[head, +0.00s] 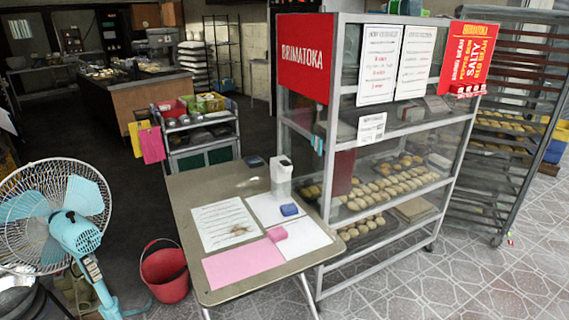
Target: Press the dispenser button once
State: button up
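A white upright dispenser (281,179) stands at the back right of the small table (187,195), close to the glass display cabinet. It has a darker patch near its top; I cannot make out the button clearly at this size. A blue block (289,210) sits in front of the dispenser on a white sheet (263,207). A pink block (277,234) lies nearer the front. My gripper is not in view.
The table also holds a printed sheet (224,222), a pink sheet (243,264) and a small dark item (254,162). The display cabinet (333,225) with buns borders the table's right side. A fan (76,232) and red bucket (165,277) stand left.

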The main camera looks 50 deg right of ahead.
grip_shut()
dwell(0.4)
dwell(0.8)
